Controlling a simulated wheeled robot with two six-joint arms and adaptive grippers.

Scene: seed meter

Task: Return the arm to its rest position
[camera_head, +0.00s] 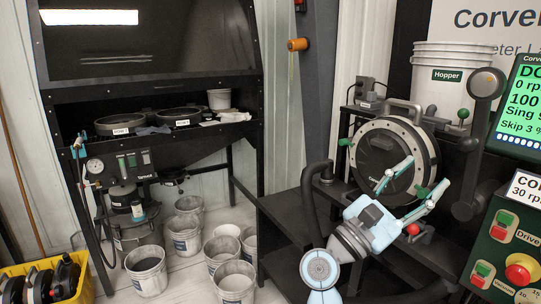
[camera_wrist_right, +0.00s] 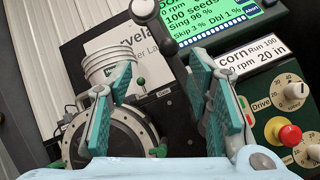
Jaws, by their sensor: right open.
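My right gripper (camera_head: 421,179) is open and empty in the head view, raised in front of the round seed meter (camera_head: 381,155) on the black bench. From this angle its fingers overlap the meter's right side; I cannot tell how far apart they are. In the right wrist view, the gripper (camera_wrist_right: 160,65) shows two teal-padded fingers spread wide with nothing between them. There the seed meter (camera_wrist_right: 118,143) is partly hidden behind the left finger. My left gripper is not in view.
A white hopper bucket (camera_head: 455,87) stands behind the meter. The green display (camera_head: 522,100) and control box (camera_head: 504,250) with a red button (camera_head: 522,270) are close at the right. Grey buckets (camera_head: 233,283) stand on the floor; a yellow crate (camera_head: 82,287) is at left.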

